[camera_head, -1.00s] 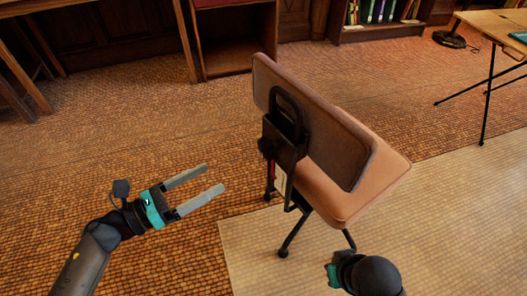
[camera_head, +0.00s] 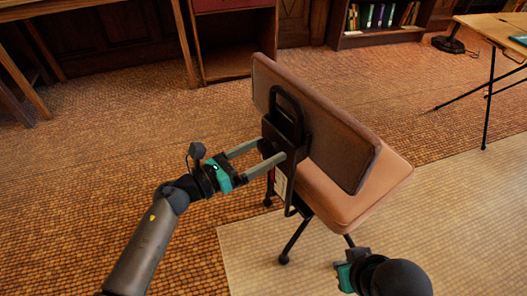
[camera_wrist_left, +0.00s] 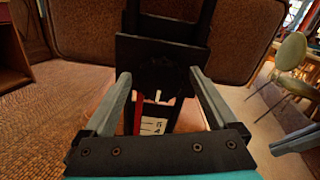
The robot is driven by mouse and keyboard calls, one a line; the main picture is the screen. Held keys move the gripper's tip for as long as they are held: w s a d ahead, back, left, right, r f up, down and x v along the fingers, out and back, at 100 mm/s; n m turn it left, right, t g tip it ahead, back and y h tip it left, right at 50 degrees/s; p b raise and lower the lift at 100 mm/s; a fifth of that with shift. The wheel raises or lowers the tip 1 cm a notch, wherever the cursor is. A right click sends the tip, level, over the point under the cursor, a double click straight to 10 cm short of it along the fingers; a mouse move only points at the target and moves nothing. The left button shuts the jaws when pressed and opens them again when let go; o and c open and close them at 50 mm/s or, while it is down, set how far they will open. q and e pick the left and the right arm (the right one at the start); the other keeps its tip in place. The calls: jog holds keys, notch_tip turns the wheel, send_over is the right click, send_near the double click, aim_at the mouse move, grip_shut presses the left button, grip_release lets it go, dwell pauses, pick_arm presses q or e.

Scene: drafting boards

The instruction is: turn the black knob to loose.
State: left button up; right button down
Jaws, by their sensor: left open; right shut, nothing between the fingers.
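The black knob (camera_wrist_left: 158,80) is a dark round shape on the black bracket (camera_wrist_left: 140,50) behind the chair back, with a small white mark just below it. My left gripper (camera_head: 271,149) is open, with its fingers reaching to the bracket. In the left wrist view the fingertips (camera_wrist_left: 160,73) stand on either side of the knob. I cannot tell if they touch it. In the head view the knob is largely hidden by the fingers. A white label (camera_wrist_left: 154,126) with dark marks and a red strip hang below it. My right gripper (camera_head: 352,260) is low, near the chair's front legs, its fingers mostly hidden.
The brown padded chair (camera_head: 345,195) stands partly over a pale mat (camera_head: 440,220). A drafting table (camera_head: 490,30) is at the right back. A bookshelf (camera_head: 385,30) and a wooden cabinet (camera_head: 225,60) line the back. The tiled floor at left is clear.

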pick_arm(q)
jog(key=shift+w+d, duration=0.1)
jog(key=shift+d, duration=0.05)
jog(key=shift+c, duration=0.3)
jog(key=c, duration=1.3)
